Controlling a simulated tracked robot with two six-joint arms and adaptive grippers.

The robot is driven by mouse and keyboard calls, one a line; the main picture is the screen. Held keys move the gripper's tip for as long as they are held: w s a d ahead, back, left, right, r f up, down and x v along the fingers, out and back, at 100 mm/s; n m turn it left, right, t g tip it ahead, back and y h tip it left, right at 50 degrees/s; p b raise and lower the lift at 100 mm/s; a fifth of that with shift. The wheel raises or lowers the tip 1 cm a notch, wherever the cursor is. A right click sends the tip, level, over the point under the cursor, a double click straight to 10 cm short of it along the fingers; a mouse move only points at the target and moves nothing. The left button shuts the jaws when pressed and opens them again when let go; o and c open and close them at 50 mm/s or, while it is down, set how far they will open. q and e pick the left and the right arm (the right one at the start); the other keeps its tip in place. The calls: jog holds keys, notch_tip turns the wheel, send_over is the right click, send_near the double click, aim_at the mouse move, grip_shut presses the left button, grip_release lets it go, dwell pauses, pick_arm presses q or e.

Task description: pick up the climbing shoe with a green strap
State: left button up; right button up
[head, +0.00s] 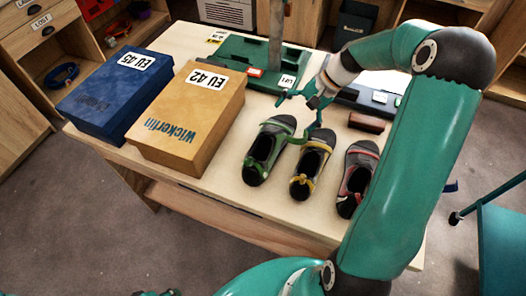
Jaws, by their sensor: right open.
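My right gripper (299,114) is open and empty.
A tan box (188,110) and a blue box (115,92) stand left of the shoes. Behind are a green device with a post (245,52) and a dark brown block (366,122). My right arm covers the table's right side. Bare table lies before the shoes.

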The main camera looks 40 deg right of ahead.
aim_at(283, 128)
jog(key=shift+p+x, duration=0.5)
jog(key=shift+x, duration=3.35)
jog(key=shift+s, duration=0.2)
jog(key=c, duration=1.2)
